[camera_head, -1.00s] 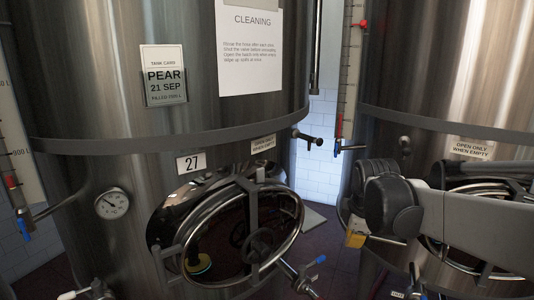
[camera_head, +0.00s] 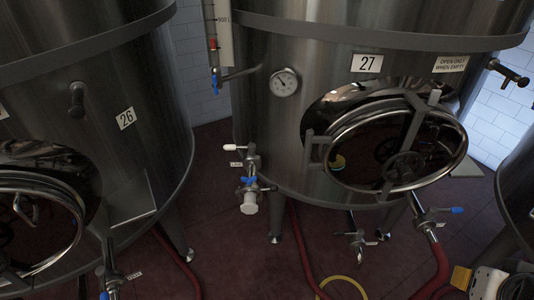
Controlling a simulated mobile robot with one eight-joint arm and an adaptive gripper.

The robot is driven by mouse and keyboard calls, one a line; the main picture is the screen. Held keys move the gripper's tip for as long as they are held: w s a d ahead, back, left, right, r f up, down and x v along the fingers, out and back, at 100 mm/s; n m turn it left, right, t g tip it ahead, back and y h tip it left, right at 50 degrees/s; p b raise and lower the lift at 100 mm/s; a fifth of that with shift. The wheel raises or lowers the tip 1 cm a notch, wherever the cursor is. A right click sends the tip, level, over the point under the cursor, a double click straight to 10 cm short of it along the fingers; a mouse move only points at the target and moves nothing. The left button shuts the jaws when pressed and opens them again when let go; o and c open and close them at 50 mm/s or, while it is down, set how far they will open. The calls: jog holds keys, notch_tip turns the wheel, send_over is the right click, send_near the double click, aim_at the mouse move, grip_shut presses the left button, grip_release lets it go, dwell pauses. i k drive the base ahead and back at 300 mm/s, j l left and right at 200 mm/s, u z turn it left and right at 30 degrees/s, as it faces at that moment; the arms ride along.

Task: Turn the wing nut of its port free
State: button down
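Tank 27's low outlet carries a white-handled valve (camera_head: 225,148) and a blue-handled fitting (camera_head: 247,181), with a white round end piece (camera_head: 249,203) hanging below. Another outlet with a blue handle (camera_head: 440,211) sits under the oval hatch (camera_head: 395,145), a red hose at its end. The hatch is closed, with a dark spoked handwheel (camera_head: 403,168) on its front. No wing nut can be made out for certain at this size. My gripper's fingers do not show. Pale and black parts at the lower right corner may be my arm.
Tank 26 (camera_head: 150,90) stands at left with its own hatch. Red hoses (camera_head: 300,250) and a yellow hose (camera_head: 345,282) lie on the dark red floor. A level gauge (camera_head: 213,50) and a dial (camera_head: 284,82) are on tank 27. Floor between the tanks is partly free.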

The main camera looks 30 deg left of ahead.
aim_at(249, 181)
jog(key=u, duration=1.45)
